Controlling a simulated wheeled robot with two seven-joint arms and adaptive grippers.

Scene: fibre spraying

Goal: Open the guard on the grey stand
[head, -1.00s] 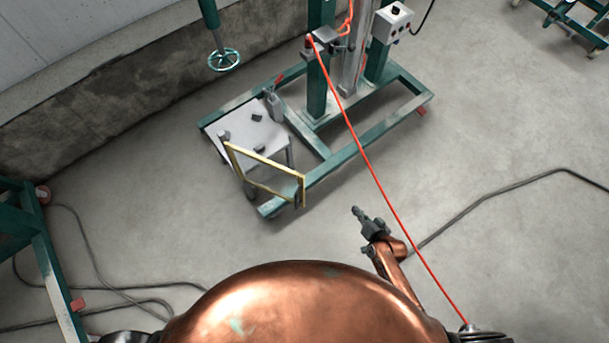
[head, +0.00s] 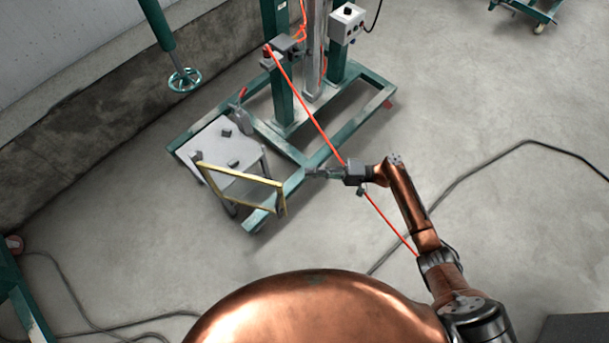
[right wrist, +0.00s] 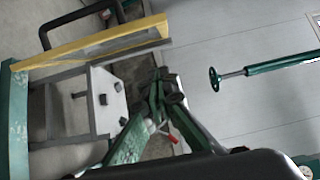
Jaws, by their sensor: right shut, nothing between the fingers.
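The guard is a yellow frame (head: 240,174) standing along the near side of the grey stand (head: 215,145). In the right wrist view the yellow guard (right wrist: 90,43) is at upper left with a clear panel, and the grey stand's top (right wrist: 108,100) shows beside it. Small dark blocks sit on the stand. My right gripper (head: 312,173) is shut and empty, to the right of the guard's right end and apart from it in the picture. Its fingers point left towards the guard. My left gripper is out of view.
A green base frame (head: 345,128) with upright posts lies behind the stand. A red hose (head: 318,125) runs from a post down past my right arm.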

